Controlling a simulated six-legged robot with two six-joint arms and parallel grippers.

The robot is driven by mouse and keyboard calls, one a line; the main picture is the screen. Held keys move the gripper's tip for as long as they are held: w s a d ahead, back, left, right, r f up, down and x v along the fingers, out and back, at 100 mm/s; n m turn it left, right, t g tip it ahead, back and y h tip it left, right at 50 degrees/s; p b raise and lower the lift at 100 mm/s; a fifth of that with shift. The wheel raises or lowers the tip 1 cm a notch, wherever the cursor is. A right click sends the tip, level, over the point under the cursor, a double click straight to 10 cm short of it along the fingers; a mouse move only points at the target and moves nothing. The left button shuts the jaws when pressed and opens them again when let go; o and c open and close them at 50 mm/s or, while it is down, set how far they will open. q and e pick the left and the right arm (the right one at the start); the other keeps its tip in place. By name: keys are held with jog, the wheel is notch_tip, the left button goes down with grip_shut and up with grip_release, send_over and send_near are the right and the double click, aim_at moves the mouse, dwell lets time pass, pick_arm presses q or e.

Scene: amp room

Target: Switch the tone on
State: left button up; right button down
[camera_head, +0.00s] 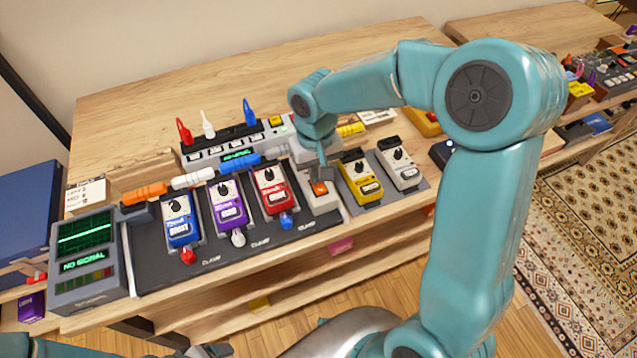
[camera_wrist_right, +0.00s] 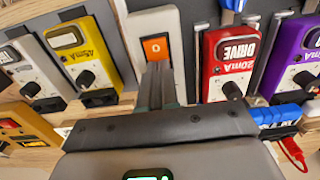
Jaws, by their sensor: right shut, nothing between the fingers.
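A pale switch box with an orange rocker (camera_head: 320,188) stands on the dark pedal board between the red pedal and the yellow pedal. In the right wrist view the orange rocker (camera_wrist_right: 155,47) bears a small round mark. My right gripper (camera_head: 320,170) points down just behind and above the rocker. In the wrist view its shut, empty fingers (camera_wrist_right: 157,72) reach the rocker's near edge; whether they touch it I cannot tell. A small screen (camera_head: 84,258) at the left reads "NO SIGNAL". My left arm shows only at the bottom left edge; its jaws cannot be made out.
Blue (camera_head: 181,220), purple (camera_head: 229,207) and red (camera_head: 273,190) pedals stand left of the switch box. A yellow pedal (camera_head: 359,180) stands right of it. Behind is a power strip (camera_head: 235,142) with coloured plugs. The back of the wooden table (camera_head: 240,80) is clear.

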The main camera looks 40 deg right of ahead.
jog(key=shift+r+p, duration=0.4)
notch_tip(320, 180, up, 6)
jog(key=p, duration=0.4)
jog(key=shift+r, duration=0.1)
dwell(0.3)
